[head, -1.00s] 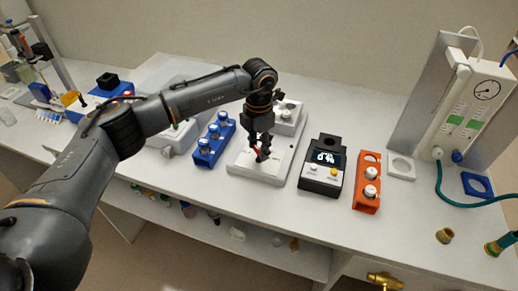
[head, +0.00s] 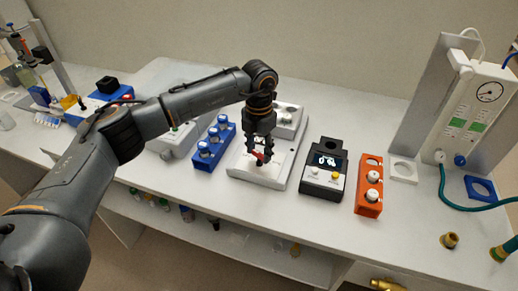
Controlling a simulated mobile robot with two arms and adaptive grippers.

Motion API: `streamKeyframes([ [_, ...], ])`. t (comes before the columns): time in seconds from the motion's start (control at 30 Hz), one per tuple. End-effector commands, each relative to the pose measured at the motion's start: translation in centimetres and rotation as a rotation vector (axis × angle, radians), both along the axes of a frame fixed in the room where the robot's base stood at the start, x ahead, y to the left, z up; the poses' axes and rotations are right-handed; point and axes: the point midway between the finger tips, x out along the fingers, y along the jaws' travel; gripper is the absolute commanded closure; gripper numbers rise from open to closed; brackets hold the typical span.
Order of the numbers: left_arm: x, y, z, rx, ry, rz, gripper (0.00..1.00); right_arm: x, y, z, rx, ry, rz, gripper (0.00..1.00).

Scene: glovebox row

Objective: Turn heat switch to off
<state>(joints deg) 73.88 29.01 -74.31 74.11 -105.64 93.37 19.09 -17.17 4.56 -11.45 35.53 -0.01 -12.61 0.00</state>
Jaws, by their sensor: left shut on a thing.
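A white device (head: 241,169) with a flat base stands on the bench at the middle. A small red switch (head: 259,156) sits on its top face. My left gripper (head: 259,158) points down over this device, and its fingers are shut on the red switch. The fingers hide most of the switch, so I cannot tell which position it is in. Any label beside it is too small to read. My right gripper is not in view.
A blue rack (head: 207,161) with white-capped vials stands left of the device. A black display unit (head: 324,184) and an orange rack (head: 369,201) stand to its right. A gauge panel (head: 470,105) with a green hose is at the far right.

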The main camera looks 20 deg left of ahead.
Motion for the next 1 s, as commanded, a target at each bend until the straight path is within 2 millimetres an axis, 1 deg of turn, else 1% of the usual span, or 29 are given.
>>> streamKeyframes([
  [0.03, 0.1, 0.1, 0.1, 0.0, -0.001, 0.004, 0.86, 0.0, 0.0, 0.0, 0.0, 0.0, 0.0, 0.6],
  [0.07, 0.1, 0.1, 0.1, 0.0, -0.001, 0.004, 0.51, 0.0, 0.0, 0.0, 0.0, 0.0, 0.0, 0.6],
  [0.1, 0.1, 0.1, 0.1, 0.0, -0.001, 0.004, 0.43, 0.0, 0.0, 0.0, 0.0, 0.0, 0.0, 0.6],
  [0.17, 0.1, 0.1, 0.1, 0.0, -0.001, 0.003, 0.32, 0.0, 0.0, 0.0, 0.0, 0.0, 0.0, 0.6],
  [0.47, 0.0, 0.0, 0.1, 0.0, -0.001, 0.001, 0.32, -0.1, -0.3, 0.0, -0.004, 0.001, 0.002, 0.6],
  [0.57, 0.1, 0.0, 0.7, -0.001, -0.002, 0.001, 0.32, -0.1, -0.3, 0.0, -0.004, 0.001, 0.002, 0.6],
  [0.67, 0.1, 0.0, 2.0, -0.001, -0.003, 0.0, 0.32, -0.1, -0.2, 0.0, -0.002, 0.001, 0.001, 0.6],
  [0.9, 0.1, 0.0, 7.2, 0.0, -0.005, 0.002, 0.32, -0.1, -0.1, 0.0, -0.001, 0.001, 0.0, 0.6],
  [1.0, 0.1, 0.0, 9.1, 0.0, -0.004, 0.002, 0.32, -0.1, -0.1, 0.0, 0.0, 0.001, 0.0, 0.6],
])
